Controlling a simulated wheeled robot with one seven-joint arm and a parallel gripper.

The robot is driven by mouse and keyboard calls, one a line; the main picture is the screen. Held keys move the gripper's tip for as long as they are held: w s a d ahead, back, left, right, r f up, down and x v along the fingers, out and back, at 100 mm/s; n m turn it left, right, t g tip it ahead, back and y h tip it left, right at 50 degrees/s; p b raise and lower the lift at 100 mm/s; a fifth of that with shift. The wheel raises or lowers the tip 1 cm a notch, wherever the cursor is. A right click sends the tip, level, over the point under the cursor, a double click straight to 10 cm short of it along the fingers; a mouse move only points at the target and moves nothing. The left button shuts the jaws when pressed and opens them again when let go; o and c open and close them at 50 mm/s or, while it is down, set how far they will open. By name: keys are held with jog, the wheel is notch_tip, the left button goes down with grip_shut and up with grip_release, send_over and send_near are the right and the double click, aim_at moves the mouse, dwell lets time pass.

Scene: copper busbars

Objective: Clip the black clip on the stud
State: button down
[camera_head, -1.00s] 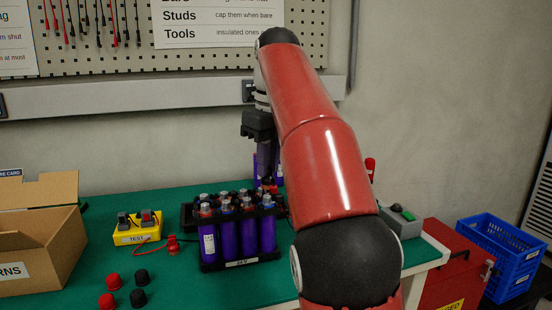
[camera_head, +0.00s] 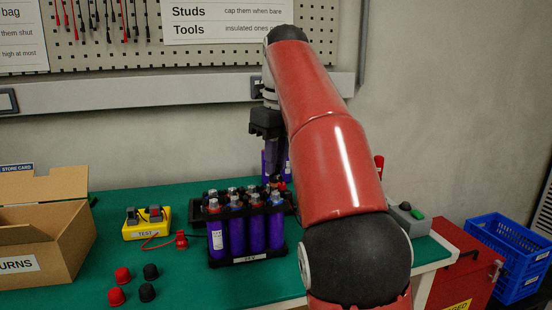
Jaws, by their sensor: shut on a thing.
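My gripper (camera_head: 272,177) points down at the back right of a block of purple cells. Its fingers look close together, shut on a small dark thing that I take for the black clip; it is mostly hidden, so its exact shape and contact cannot be told. The cell block (camera_head: 235,262) has a black frame and several studs on top, some with red, blue or grey tops. The fingertips are at or just behind its rear row; I cannot tell whether they touch a stud. A red clip (camera_head: 181,240) lies on the green mat left of the block.
A yellow test box (camera_head: 146,232) with a thin lead stands left of the block. Red caps (camera_head: 117,297) and black caps (camera_head: 147,293) lie in front. A cardboard box (camera_head: 68,255) is at left. A grey box with a green button (camera_head: 417,214) is at right.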

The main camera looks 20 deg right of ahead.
jog(key=shift+f, duration=0.15)
jog(key=shift+f+b, duration=0.95)
jog(key=shift+f, duration=0.45)
jog(key=shift+f, duration=0.1)
jog(key=c, duration=1.3)
grip_release()
jog(key=shift+o, duration=0.2)
